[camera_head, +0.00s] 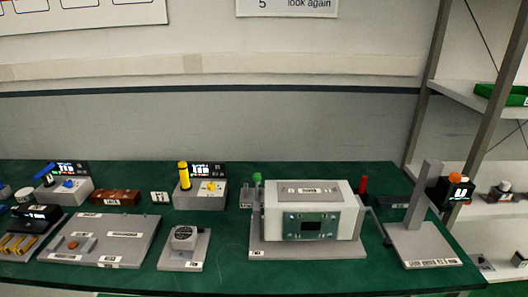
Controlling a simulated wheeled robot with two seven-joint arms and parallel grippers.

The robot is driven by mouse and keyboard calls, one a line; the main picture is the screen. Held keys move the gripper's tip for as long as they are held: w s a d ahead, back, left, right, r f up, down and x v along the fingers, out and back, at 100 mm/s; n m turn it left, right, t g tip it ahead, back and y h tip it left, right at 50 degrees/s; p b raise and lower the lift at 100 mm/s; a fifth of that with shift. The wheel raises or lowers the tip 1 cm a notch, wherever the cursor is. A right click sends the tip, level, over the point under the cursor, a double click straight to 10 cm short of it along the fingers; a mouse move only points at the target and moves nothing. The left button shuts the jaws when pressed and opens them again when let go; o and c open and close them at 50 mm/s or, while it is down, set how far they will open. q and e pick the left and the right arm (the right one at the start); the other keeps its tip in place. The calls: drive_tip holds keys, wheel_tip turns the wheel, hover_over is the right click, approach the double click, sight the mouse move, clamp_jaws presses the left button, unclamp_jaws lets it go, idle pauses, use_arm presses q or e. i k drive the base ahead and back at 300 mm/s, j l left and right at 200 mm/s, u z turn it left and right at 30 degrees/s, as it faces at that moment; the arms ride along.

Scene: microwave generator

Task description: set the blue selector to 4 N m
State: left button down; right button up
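A small blue knob (68,184) sits on top of a grey box (70,194) at the left of the bench. A blue-handled tool (44,171) stands tilted at the left of the same box. A black display (73,169) with white readouts stands behind the knob. The readouts and any torque marks are too small to read, so the knob's setting cannot be told. Neither of my grippers is in view.
A similar grey box (202,200) with a yellow knob and yellow tool stands to the right. A white microwave-like unit (310,197), a round gauge block (184,245), a flat grey fixture board (130,228) and a tall grey stand (418,240) share the green bench.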

sight(68, 183)
drive_tip(key=u, duration=1.5)
drive_tip(key=j, duration=0.1)
